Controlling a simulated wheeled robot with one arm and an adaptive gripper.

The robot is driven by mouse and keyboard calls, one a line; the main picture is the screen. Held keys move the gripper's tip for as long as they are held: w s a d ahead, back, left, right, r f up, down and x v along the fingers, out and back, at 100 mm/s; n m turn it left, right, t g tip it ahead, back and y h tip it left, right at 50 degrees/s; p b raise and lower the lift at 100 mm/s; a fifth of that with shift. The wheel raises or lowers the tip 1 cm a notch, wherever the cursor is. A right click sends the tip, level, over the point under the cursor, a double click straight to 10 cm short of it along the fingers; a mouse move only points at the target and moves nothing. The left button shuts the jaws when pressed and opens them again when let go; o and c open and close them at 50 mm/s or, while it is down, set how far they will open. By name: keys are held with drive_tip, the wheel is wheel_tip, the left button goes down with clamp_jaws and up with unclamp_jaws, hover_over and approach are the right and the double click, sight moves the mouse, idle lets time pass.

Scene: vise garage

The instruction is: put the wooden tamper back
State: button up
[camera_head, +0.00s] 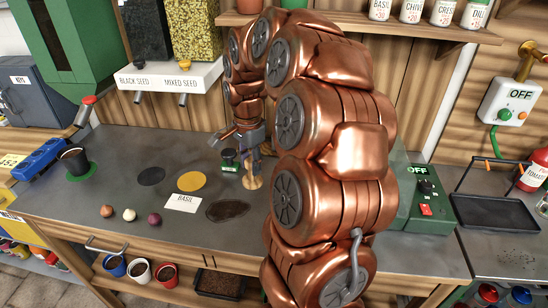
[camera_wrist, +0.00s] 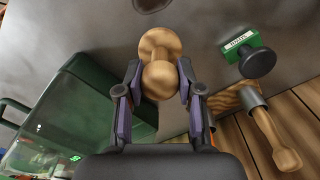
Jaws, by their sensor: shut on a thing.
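The wooden tamper (camera_wrist: 160,48) is a pale turned piece with a round knob and a wider end. In the wrist view it lies between the fingers of my gripper (camera_wrist: 160,82), which is shut on it. In the head view the tamper (camera_head: 252,181) shows below my gripper (camera_head: 249,158), at or just above the grey worktop, left of my copper arm. I cannot tell whether it touches the top.
A green stamp (camera_head: 229,160) stands just left of my gripper. A green machine (camera_head: 428,210) stands right, partly behind my arm. Seed dispensers (camera_head: 170,80) hang behind.

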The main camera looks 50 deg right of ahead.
drive_tip(key=d+p, duration=0.1)
drive_tip(key=d, duration=0.2)
drive_tip(key=d+f+p, duration=0.1)
drive_tip(key=d, duration=0.2)
drive_tip(key=d+f+p, duration=0.1)
drive_tip(key=d, duration=0.2)
drive_tip(key=shift+d+f, duration=0.2)
drive_tip(key=shift+f, duration=1)
drive_tip(key=shift+f, duration=0.2)
drive_tip(key=o, duration=1)
drive_tip(key=shift+r, duration=0.1)
wheel_tip(320, 180, up, 12)
drive_tip(key=shift+r+b, duration=0.1)
drive_tip(key=shift+b, duration=0.9)
